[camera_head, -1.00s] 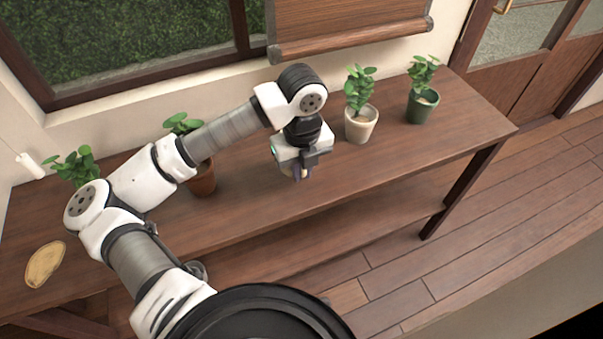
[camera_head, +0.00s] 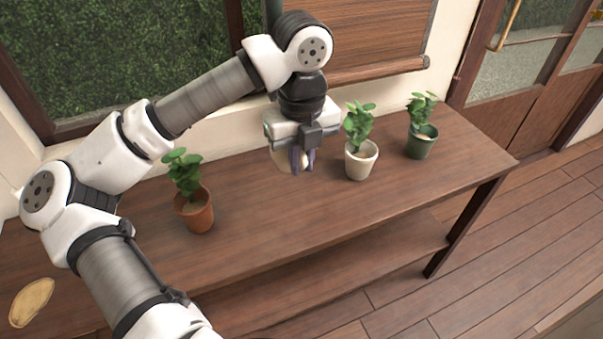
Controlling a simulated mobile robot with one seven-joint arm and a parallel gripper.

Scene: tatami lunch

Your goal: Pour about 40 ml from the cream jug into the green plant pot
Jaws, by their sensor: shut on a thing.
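The green plant pot (camera_head: 421,147) stands upright with a leafy plant at the right end of the wooden table. My gripper (camera_head: 302,163) is left of the white pot, some way left of the green one, and points down. It is shut on a cream-coloured thing, the cream jug (camera_head: 283,158), of which only a part shows behind and left of the fingers. The jug's spout, its contents and its exact tilt are hidden.
A white pot (camera_head: 360,164) with a plant stands between my gripper and the green pot. A terracotta pot (camera_head: 196,214) stands to the left. A tan oval board (camera_head: 31,302) lies at the table's left end. The table's (camera_head: 290,215) front middle is clear.

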